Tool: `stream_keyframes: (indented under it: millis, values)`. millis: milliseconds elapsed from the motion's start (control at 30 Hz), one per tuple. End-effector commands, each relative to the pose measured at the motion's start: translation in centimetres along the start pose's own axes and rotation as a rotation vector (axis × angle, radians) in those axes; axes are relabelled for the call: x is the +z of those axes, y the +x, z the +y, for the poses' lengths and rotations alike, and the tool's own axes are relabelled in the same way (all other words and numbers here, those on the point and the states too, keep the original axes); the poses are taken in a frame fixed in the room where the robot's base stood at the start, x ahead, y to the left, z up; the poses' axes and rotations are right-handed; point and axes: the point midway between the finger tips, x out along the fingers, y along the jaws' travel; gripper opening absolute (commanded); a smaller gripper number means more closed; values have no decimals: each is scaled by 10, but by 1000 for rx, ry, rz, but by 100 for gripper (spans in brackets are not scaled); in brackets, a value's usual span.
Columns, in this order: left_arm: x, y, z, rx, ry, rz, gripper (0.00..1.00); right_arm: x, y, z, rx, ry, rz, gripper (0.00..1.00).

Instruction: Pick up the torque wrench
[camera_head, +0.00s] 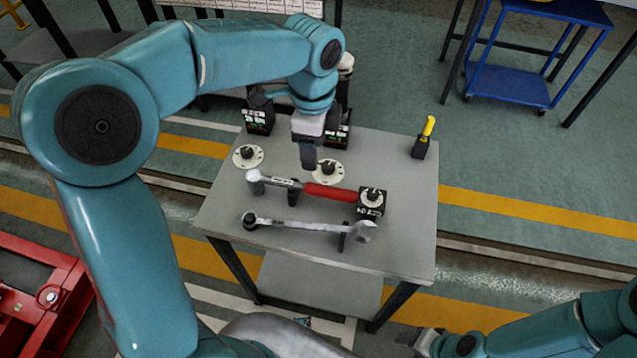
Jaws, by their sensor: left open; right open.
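A long tool with a red grip and a silver shaft and head, which looks like the torque wrench (330,192), lies above the grey table (215,215) on a small black stand (293,193). Its head points left, and its grip's right end is at a black block with a round pale top (373,199). My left gripper (308,160) points down just behind the red-handled tool, near the middle of its length. It is open and holds nothing visible; its fingers overlap in this view. My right gripper (422,342) is open and empty at the bottom, in front of the table.
A silver spanner (305,226) lies in front on a small stand. Pale discs with black knobs (248,156) (328,170) and black boxes (258,120) stand behind. A yellow-handled item in a black holder (421,147) is at the back right. The table's right side is clear.

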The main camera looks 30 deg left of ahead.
Motion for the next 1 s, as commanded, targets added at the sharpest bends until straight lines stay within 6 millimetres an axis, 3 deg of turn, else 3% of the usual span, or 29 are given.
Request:
stream_keyframes:
  millis: [200,400,633,833,1000]
  values:
    - [2,52,6,6,0,-2,58,0,6,2,0,0,-1,53]
    - [1,91,6,5,0,-2,58,0,9,3,0,0,0,53]
    - [0,110,4,3,0,0,58,0,9,3,0,0,0,53]
    - [-1,142,0,5,0,-1,58,0,10,4,0,0,0,53]
    - [-1,155,-2,2,0,0,58,0,10,4,0,0,0,53]
